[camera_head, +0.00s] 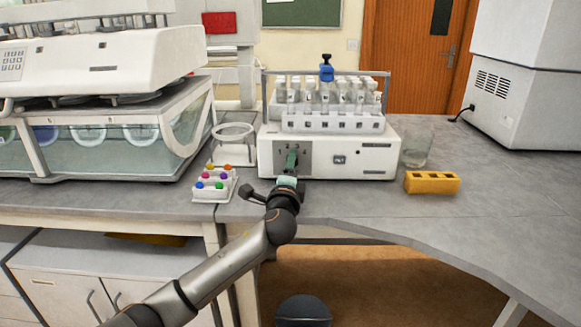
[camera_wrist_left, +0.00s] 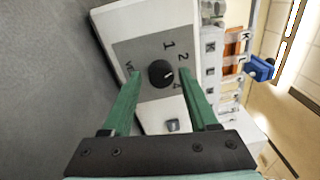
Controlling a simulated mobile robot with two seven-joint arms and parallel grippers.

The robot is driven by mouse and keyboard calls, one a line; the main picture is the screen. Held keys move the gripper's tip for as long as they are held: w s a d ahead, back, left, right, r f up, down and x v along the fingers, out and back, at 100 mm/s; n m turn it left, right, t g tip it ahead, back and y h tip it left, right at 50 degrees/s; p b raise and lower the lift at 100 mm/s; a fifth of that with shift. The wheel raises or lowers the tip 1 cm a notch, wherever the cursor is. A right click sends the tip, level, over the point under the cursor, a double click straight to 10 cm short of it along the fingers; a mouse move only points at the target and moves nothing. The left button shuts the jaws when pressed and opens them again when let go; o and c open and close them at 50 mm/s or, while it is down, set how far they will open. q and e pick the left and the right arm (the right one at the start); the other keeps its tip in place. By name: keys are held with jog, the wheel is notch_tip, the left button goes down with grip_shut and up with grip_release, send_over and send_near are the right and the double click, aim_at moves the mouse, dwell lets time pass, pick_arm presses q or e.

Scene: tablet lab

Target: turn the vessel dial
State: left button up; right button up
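The vessel dial (camera_wrist_left: 161,73) is a round black knob on a grey panel (camera_wrist_left: 150,49) of a white machine (camera_head: 348,160). Its small pale mark is on the right side of the knob in the left wrist view. The numbers 1, 2 and 4 show around it, and a label at left is partly covered by a finger. My left gripper (camera_head: 291,161) is at the machine's front panel, its green fingers open on either side of the dial. I cannot tell whether they touch it. In the head view the gripper hides the dial. My right gripper is not in view.
A rack of white-labelled vials (camera_head: 333,96) with a blue piece (camera_head: 326,70) stands on the machine. A tray of coloured caps (camera_head: 213,186) is at left. A glass beaker (camera_head: 416,150) and a yellow block (camera_head: 432,183) are at right. The bench beyond them is clear.

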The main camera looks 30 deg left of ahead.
pick_arm(q)
jog(key=shift+o, duration=0.6)
jog(key=r+v, duration=0.1)
jog(key=v, duration=1.1)
jog(key=shift+s+f+p, duration=0.2)
jog(key=shift+f+p, duration=0.15)
jog(key=shift+f, duration=0.05)
jog(key=shift+d, duration=0.15)
